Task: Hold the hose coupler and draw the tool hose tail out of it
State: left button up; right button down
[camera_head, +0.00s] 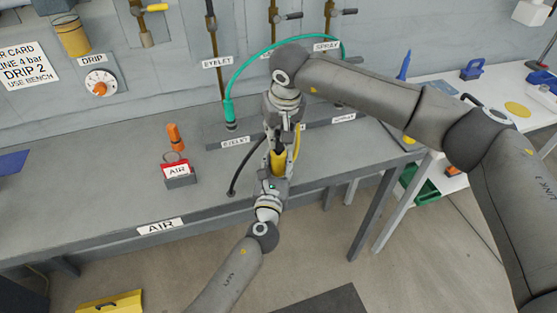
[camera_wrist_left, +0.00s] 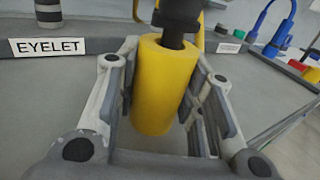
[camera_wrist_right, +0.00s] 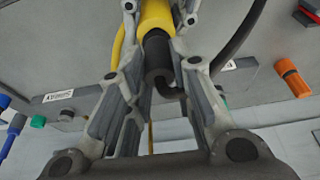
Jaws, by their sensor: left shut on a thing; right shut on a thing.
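A yellow cylinder, which looks like the hose coupler (camera_wrist_left: 160,90), is between the fingers of my left gripper (camera_head: 272,180). It also shows in the head view (camera_head: 278,162). A dark tail fitting (camera_wrist_left: 178,20) enters its upper end in the left wrist view. My right gripper (camera_head: 283,125) reaches down from above and is shut on this dark fitting (camera_wrist_right: 157,55), just beside the yellow body (camera_wrist_right: 155,15). The two pieces look in line and joined. The grippers hide much of the joint, and I cannot tell how deep the fitting sits.
A black hose (camera_head: 245,160) rises from the bench beside my left gripper. A teal hose (camera_head: 232,85) arcs behind my right arm. An orange plug (camera_head: 175,137) and a red-and-white AIR tag (camera_head: 177,170) stand to the left. The bench front at left is clear.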

aim_at(278, 135)
jog(key=shift+r, duration=0.1)
jog(key=shift+r, duration=2.65)
pick_arm(q)
jog(key=o, duration=1.1)
jog(key=s, duration=0.4)
jog(key=s+a, duration=0.1)
jog(key=s, duration=0.3)
jog(key=s+a, duration=0.1)
jog(key=s, duration=0.3)
jog(key=shift+f, duration=0.1)
